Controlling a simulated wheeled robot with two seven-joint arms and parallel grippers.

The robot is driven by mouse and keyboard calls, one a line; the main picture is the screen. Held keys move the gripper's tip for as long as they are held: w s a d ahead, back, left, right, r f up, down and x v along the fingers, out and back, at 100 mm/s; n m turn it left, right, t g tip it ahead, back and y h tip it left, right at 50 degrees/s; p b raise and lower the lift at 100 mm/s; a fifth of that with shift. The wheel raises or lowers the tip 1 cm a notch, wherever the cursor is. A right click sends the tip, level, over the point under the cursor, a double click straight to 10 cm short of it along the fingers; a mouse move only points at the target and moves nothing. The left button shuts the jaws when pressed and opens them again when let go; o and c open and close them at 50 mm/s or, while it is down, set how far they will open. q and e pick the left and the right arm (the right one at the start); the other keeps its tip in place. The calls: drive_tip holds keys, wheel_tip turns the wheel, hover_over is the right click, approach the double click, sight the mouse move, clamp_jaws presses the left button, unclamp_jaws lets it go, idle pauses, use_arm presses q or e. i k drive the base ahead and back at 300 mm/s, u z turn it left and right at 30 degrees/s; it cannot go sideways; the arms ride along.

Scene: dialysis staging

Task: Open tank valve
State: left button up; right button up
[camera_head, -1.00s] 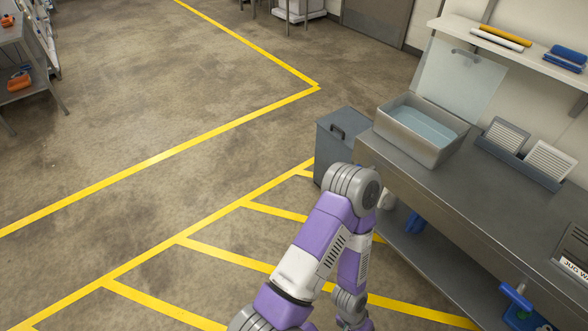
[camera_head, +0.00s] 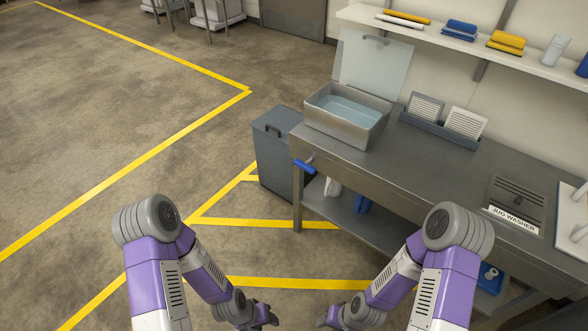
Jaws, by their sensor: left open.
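The tank (camera_head: 347,115) is an open steel basin of pale blue liquid on the left end of the steel bench. Its clear lid (camera_head: 372,68) stands raised behind it. A blue lever handle (camera_head: 305,167), which looks like the tank valve, sticks out at the bench's front left corner, below the tank. My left gripper (camera_head: 268,316) is at the bottom of the picture, open, well below the lever in the picture and apart from it. My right gripper (camera_head: 328,318) is just right of it, small and partly cut off; its jaws cannot be made out.
A grey bin (camera_head: 276,150) stands left of the bench (camera_head: 420,165). A rack with white slatted panels (camera_head: 440,130) and a jug washer (camera_head: 515,205) are on the bench. Blue and white items sit on the lower shelf. Yellow-striped floor (camera_head: 215,190) lies clear to the left.

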sight(306, 165)
drive_tip(key=z, duration=0.2)
drive_tip(key=i, duration=1.25)
drive_tip(key=u, duration=0.25)
